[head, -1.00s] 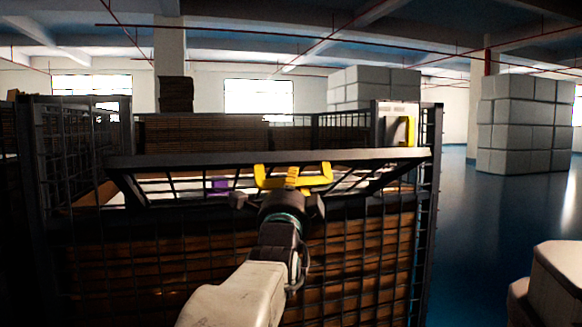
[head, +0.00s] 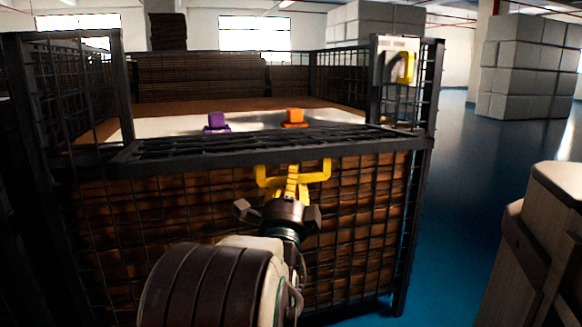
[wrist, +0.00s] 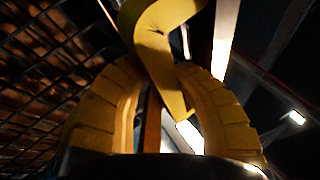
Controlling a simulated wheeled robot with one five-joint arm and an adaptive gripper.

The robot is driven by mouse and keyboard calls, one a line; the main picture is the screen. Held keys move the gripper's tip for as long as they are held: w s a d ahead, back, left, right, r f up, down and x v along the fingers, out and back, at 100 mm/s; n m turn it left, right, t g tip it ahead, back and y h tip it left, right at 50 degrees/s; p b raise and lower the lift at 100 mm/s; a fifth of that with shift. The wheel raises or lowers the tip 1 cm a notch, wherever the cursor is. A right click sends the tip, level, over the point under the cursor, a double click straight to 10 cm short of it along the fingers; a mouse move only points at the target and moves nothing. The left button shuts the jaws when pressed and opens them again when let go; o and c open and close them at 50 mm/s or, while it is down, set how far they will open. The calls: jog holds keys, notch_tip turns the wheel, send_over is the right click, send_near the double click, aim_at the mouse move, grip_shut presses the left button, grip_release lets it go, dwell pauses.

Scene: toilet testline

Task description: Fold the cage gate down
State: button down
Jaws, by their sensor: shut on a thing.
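The cage gate (head: 230,147) is a black mesh panel at the top front of the wire cage. It lies tilted close to level, its near edge toward me at the height of the cage front. A yellow handle (head: 326,172) hangs from its near edge and also shows in the wrist view (wrist: 160,35). My gripper (head: 291,180) is shut on the yellow handle, below the gate edge. In the wrist view the ridged yellow fingers (wrist: 158,85) are on either side of the handle. The exact contact is partly hidden.
Inside the cage (head: 422,110), a purple item (head: 215,122) and an orange item (head: 294,117) sit on a white surface. Another yellow handle (head: 406,67) is on the right post. A wooden crate (head: 555,225) stands at the right.

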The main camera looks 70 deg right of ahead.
aim_at(292, 148)
jog(key=shift+s+f, duration=0.1)
jog(key=shift+f, duration=0.05)
dwell(0.5)
jog(key=c, duration=0.9)
grip_release()
jog(key=shift+s+a, duration=0.1)
jog(key=shift+c, duration=0.2)
jog(key=shift+r, duration=5.05)
jog(key=shift+f, duration=0.1)
